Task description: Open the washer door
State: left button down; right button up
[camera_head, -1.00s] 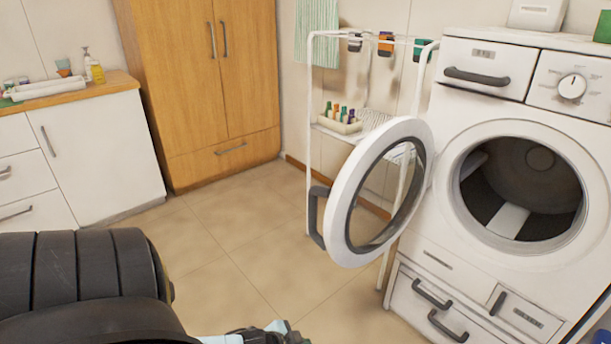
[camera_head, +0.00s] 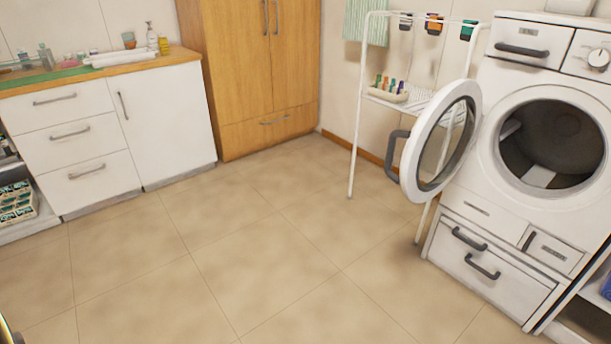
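The white washer (camera_head: 497,143) stands at the right in the head view. Its round door (camera_head: 417,152) is swung wide open to the left, with its dark handle (camera_head: 393,156) at the door's outer left edge. The drum opening (camera_head: 550,140) is uncovered and looks empty apart from a pale piece at its bottom. Neither gripper is in view. Only a small dark piece, perhaps part of my arm, shows at the bottom left corner.
A white drying rack (camera_head: 356,120) stands behind the door. A wooden wardrobe (camera_head: 250,75) and a white drawer cabinet (camera_head: 165,120) line the back and left. The tiled floor (camera_head: 230,240) in front is clear.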

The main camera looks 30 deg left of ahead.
aim_at(468, 90)
jog(key=z, duration=0.9)
jog(key=i, duration=1)
jog(key=u, duration=0.15)
